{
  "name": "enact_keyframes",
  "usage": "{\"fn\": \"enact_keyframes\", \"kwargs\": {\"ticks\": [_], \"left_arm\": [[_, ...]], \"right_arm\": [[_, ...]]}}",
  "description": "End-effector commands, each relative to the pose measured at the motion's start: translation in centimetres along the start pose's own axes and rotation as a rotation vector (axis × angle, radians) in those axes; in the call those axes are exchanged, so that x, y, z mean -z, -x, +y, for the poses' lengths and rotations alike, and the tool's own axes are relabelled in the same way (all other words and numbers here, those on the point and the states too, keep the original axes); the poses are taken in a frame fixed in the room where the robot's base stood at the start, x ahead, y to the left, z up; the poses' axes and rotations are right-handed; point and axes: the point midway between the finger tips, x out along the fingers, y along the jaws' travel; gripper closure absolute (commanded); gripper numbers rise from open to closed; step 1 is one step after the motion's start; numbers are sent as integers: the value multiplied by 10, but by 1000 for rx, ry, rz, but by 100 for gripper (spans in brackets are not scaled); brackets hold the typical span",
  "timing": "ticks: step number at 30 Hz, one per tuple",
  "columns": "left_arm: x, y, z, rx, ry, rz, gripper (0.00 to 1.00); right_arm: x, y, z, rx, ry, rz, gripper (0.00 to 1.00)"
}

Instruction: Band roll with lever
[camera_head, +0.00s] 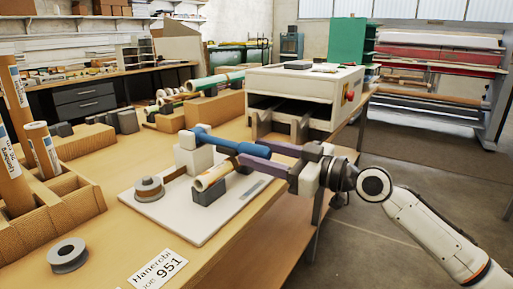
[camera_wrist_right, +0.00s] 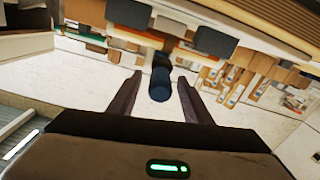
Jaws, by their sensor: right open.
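The blue lever (camera_head: 215,143) is mounted on a pale block (camera_head: 195,156) and points right, towards my right gripper. My right gripper (camera_head: 249,151) is open, its two dark fingers spread at the lever's end. In the right wrist view the lever's dark blue end (camera_wrist_right: 160,84) shows between the spread fingers (camera_wrist_right: 159,77), with gaps on both sides. A cream and tan roll (camera_head: 213,172) lies tilted on a dark grey cradle (camera_head: 209,193) below the lever. A band spool (camera_head: 149,189) sits on the white base plate (camera_head: 192,229). My left gripper is not in view.
A white machine (camera_head: 305,90) stands on the table behind the gripper. Upright rolls (camera_head: 43,150) stand in a cardboard box at left. A loose grey spool (camera_head: 67,254) and a label card (camera_head: 158,270) lie at the front. The table's right edge runs beneath my arm.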

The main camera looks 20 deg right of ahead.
Motion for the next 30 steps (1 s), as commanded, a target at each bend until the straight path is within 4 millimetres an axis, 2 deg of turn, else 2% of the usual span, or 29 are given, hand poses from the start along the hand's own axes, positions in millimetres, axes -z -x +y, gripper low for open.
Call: {"fn": "enact_keyframes", "kwargs": {"ticks": [4,12,14,20,21,30], "left_arm": [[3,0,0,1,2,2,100],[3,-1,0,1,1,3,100],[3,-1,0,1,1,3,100],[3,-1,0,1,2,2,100],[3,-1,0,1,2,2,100],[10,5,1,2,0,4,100]], "right_arm": [[0,-10,-1,1,0,0,55],[0,-11,-1,1,1,-1,55],[0,-11,-1,1,1,-1,63],[0,-11,-1,1,1,-1,97],[0,-11,-1,1,1,-1,100],[6,-16,5,2,1,-18,100]]}}
